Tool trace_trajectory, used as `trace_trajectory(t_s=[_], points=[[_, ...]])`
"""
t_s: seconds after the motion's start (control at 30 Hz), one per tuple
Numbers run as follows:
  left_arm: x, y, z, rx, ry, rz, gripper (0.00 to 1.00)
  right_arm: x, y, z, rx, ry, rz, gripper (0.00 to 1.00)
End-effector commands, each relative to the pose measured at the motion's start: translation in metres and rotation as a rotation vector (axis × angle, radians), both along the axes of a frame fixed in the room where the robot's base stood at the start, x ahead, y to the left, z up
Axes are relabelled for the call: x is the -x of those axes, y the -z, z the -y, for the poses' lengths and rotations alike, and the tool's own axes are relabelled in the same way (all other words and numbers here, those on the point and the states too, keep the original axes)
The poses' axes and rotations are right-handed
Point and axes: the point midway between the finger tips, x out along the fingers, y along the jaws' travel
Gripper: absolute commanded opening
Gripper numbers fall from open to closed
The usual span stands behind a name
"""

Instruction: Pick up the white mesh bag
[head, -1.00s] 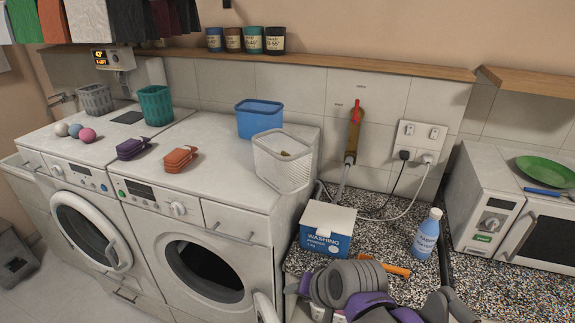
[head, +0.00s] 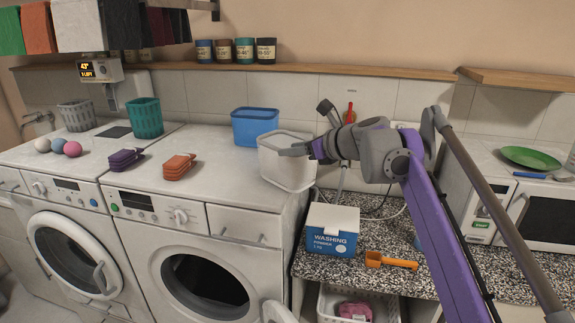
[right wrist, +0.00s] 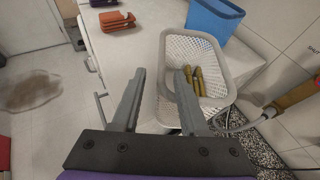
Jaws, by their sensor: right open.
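I see no clear white mesh bag. The nearest match is a white, open-topped mesh container (head: 288,168) on the right end of the white machine top; it looks like a stiff basket. It also shows in the right wrist view (right wrist: 180,112), with several yellow-brown pieces (right wrist: 205,80) inside. My right gripper (head: 287,151) is open. My left gripper is not in view.
A blue bin (head: 256,126) stands behind the container. Orange (head: 179,167) and purple (head: 126,160) folded stacks lie left of it. A blue-and-white washing powder box (head: 331,232) and an orange scoop (head: 390,262) are on the speckled counter. A white basket with pink cloth (head: 354,310) sits below.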

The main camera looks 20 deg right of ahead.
Motion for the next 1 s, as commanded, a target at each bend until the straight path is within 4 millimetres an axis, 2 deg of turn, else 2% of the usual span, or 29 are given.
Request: trace_trajectory(t_s=[0.4,0.7,0.93,1.0], points=[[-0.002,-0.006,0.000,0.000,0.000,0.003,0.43,-0.047,0.018,-0.015,0.002,-0.003,0.000,0.44],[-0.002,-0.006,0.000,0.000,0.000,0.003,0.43,-0.051,0.020,-0.016,0.003,-0.001,0.000,0.44],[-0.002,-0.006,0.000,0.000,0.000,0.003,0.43,-0.051,0.020,-0.016,0.003,-0.001,0.000,0.02],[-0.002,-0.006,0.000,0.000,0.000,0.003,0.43,-0.051,0.020,-0.016,0.003,-0.001,0.000,0.00]])
